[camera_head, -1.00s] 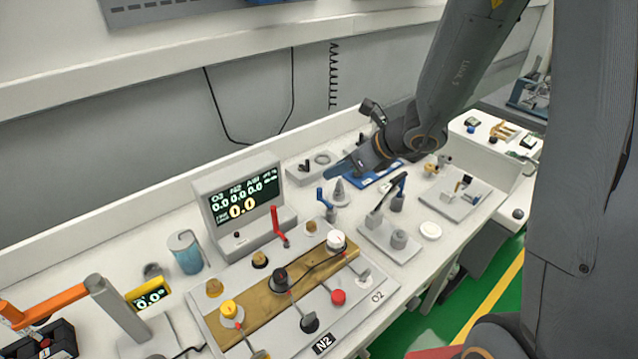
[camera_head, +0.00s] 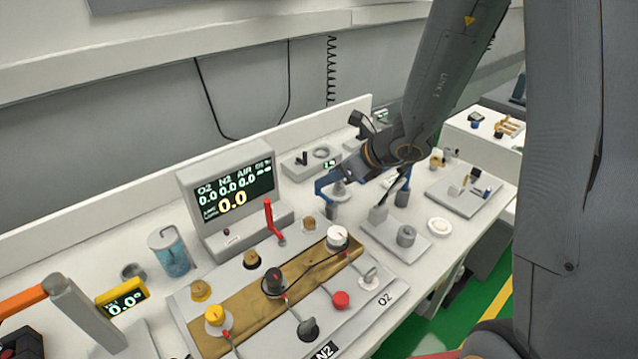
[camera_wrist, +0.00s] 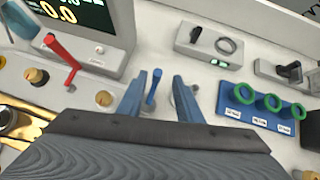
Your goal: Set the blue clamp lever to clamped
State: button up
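The blue clamp lever (camera_wrist: 153,90) stands upright in the wrist view, between my gripper's two blue fingers and closer to the left one. I cannot tell whether it touches that finger. My gripper (camera_wrist: 161,82) is open, with a gap between its fingers. In the head view my gripper (camera_head: 328,183) is low over the bench, just right of the display box, and largely hides the lever. The lever's base is not clear in either view.
A red lever (camera_head: 268,218) rises left of my gripper beside the display box (camera_head: 235,195). A grey panel with several knobs lies in front. A blue rack with green rings (camera_wrist: 264,110) is at right in the wrist view.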

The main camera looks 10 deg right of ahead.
jog(key=shift+p+x, duration=0.45)
jog(key=shift+x, duration=2.4)
